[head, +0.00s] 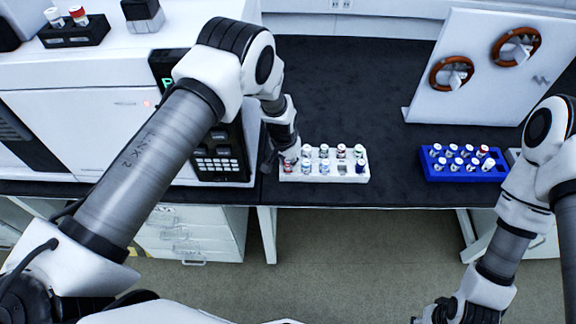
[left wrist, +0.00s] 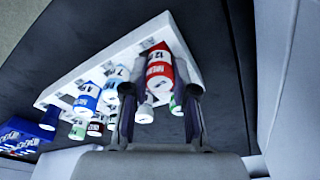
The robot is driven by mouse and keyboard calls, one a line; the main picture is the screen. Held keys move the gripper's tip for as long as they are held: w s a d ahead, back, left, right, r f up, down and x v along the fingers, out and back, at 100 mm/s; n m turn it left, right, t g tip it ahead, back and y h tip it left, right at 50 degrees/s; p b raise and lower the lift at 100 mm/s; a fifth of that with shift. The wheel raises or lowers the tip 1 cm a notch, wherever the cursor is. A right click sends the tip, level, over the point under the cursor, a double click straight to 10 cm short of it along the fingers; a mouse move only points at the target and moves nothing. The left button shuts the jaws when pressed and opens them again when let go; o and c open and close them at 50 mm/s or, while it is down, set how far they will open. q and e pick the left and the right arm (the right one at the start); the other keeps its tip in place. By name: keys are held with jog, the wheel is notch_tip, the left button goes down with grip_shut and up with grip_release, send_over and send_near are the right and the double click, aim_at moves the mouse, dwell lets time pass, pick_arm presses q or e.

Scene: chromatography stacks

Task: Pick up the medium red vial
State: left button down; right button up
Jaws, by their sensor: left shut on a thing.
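A red vial (left wrist: 158,70) with a white-lettered label shows between the fingers of my left gripper (left wrist: 160,92) in the left wrist view. The gripper is shut on it, at one corner of the white rack (left wrist: 68,82). In the head view, my left gripper (head: 286,158) is at the left end of the white rack (head: 325,179) and mostly hides the vial there. I cannot tell whether the vial is clear of its hole. My right gripper (head: 440,312) is partly in view at the bottom edge; its fingers are not clear.
The white rack holds several other vials close beside my left gripper. A blue rack (head: 436,175) of vials stands to the right, with bare dark bench (head: 395,165) between. A white machine (head: 75,125) stands left, and a white panel (head: 480,100) with orange rings behind right.

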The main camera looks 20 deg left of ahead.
pick_arm(q)
jog(key=shift+r, duration=0.25)
notch_tip(320, 180, up, 9)
jog(key=b, duration=0.3)
jog(key=shift+r, duration=0.15)
jog(key=n+b, duration=0.1)
jog(key=b, duration=0.1)
send_near(288, 161)
notch_tip(288, 161, up, 2)
jog(key=s, duration=0.4)
jog(key=s+a+f+n, duration=0.1)
jog(key=s, duration=0.1)
jog(key=s+n, duration=0.1)
jog(key=s, duration=0.1)
jog(key=shift+s+a+f, duration=0.2)
jog(key=shift+a, duration=0.2)
jog(key=shift+r, duration=0.15)
